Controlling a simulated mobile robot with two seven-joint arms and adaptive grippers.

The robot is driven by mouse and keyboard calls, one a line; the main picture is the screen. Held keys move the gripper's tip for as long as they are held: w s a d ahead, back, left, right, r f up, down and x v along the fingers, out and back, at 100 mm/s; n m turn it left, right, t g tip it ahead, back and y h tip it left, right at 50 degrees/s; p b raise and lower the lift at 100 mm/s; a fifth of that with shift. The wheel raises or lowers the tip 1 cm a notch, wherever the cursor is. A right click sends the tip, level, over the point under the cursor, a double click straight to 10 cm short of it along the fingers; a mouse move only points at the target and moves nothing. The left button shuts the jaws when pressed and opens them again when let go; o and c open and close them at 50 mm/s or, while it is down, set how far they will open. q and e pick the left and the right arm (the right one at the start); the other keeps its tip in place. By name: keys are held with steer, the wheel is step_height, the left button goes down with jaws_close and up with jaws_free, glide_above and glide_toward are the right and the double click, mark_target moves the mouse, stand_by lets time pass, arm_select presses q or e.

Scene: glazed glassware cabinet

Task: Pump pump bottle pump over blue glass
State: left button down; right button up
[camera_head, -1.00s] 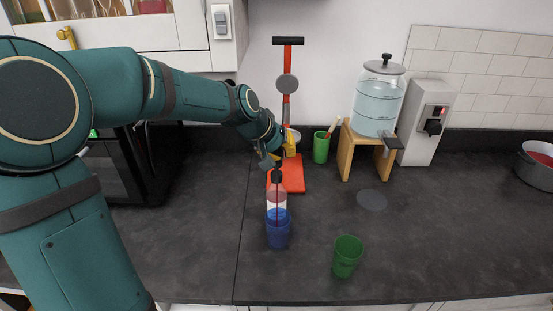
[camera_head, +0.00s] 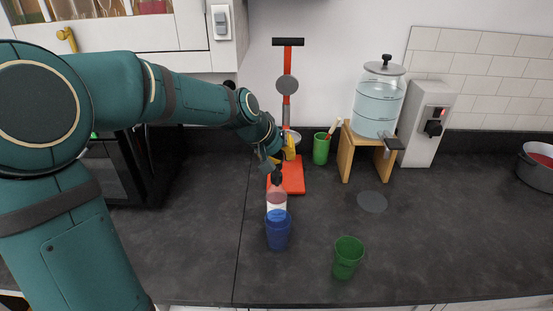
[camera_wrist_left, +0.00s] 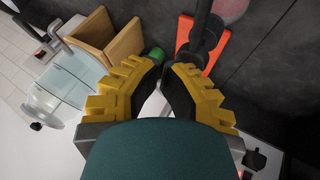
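The pump bottle (camera_head: 277,201) is clear pinkish with a white band and a black pump head (camera_head: 277,179). It stands upright behind the blue glass (camera_head: 278,232), which hides its lower part. My left gripper (camera_head: 272,162) is just above and behind the pump head. In the left wrist view, the yellow-and-black fingertips (camera_wrist_left: 167,67) almost meet, with nothing visible gripped between them. The black pump (camera_wrist_left: 202,35) lies right beside the fingertips; I cannot tell whether they touch it. My right gripper is out of view.
An orange-red board (camera_head: 292,174) lies behind the bottle. A green cup (camera_head: 321,149) with utensils and a water dispenser (camera_head: 379,104) on a wooden stand (camera_head: 345,155) are behind to the right. A green glass (camera_head: 347,257) stands front right. The right counter is mostly clear.

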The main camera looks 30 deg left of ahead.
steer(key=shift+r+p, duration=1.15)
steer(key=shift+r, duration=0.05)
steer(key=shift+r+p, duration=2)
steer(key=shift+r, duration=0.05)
